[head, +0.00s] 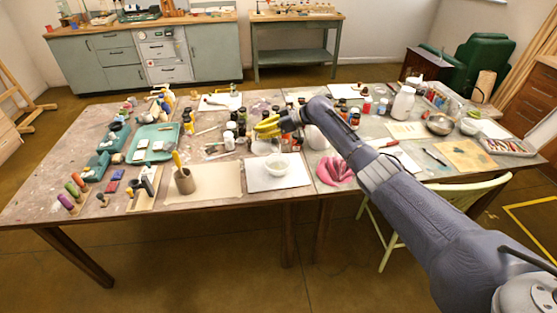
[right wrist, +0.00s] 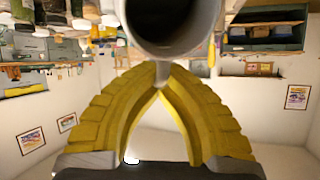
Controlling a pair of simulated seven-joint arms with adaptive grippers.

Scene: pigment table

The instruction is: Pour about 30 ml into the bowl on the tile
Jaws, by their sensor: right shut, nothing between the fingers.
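The white bowl (head: 277,165) stands on the pale flat tile (head: 300,182) near the table's front edge, with its inside too small to read. My right gripper (head: 265,127), with yellow fingers, is above the table behind the bowl and does not touch it. In the right wrist view the fingertips (right wrist: 163,72) meet with nothing between them. A round grey vessel (right wrist: 215,15) with a dark opening is close by the fingertips in that view. I cannot tell which vessel on the table it is. My left gripper is not in view.
A tan board with a brown cup (head: 185,181) is left of the tile. Pink gloves (head: 336,170) lie to the right. Dark bottles (head: 230,140) crowd behind. A white jug (head: 403,103) and metal bowl (head: 439,124) stand farther right. Free room around the gripper is small.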

